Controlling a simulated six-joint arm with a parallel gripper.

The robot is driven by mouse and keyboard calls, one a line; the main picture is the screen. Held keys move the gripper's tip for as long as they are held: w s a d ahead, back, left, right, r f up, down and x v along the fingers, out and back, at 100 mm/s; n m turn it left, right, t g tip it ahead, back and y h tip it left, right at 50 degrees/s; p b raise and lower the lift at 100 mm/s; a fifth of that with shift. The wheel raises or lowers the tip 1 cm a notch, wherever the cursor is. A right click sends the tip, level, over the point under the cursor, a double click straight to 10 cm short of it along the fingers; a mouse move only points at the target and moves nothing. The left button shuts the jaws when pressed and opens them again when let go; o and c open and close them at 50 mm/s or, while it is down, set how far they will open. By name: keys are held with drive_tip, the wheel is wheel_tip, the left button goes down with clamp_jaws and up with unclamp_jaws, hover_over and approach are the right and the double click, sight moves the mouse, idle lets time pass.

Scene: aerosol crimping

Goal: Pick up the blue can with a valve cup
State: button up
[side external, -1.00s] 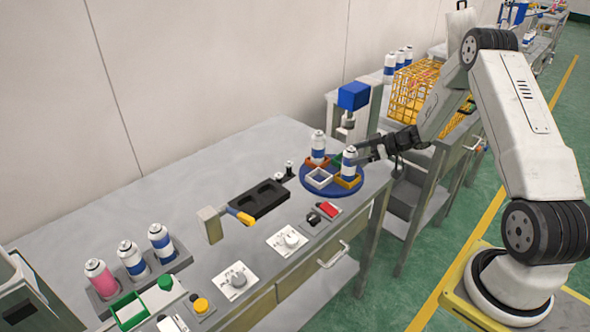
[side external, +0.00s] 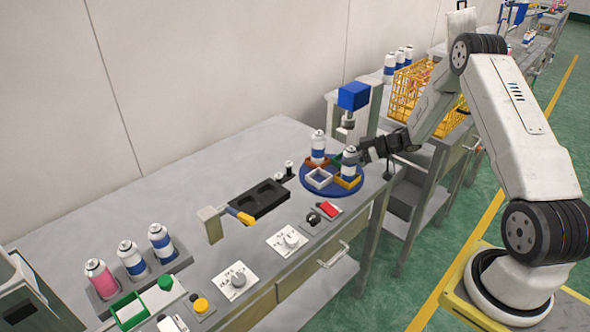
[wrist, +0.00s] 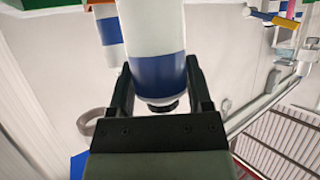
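A blue-and-white can (side external: 349,163) stands upright in an orange-yellow square holder (side external: 350,181) on the blue round turntable (side external: 312,190). In the wrist view the can (wrist: 155,65) fills the middle, with a dark valve end towards me. My gripper (side external: 360,153) reaches it from the right in the side view. In the wrist view the fingers of my gripper (wrist: 160,85) flank the can, one on each side, close to its walls. I cannot tell whether they touch it. A second blue-and-white can (side external: 318,147) stands at the turntable's back in a brown holder.
A press with a blue head (side external: 353,96) stands behind the turntable. An empty white-lined square holder (side external: 319,178) is at its front. A black tray (side external: 259,199), knobs and a rack of blue and pink cans (side external: 131,259) lie to the left. A yellow basket (side external: 412,90) is at the back right.

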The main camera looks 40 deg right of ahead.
clamp_jaws()
drive_tip(key=shift+r, duration=0.15)
drive_tip(key=shift+r, duration=0.7)
drive_tip(key=s+a+r, duration=0.5)
drive_tip(key=s+r, duration=0.6)
drive_tip(key=s, duration=0.2)
drive_tip(key=shift+r, duration=0.2)
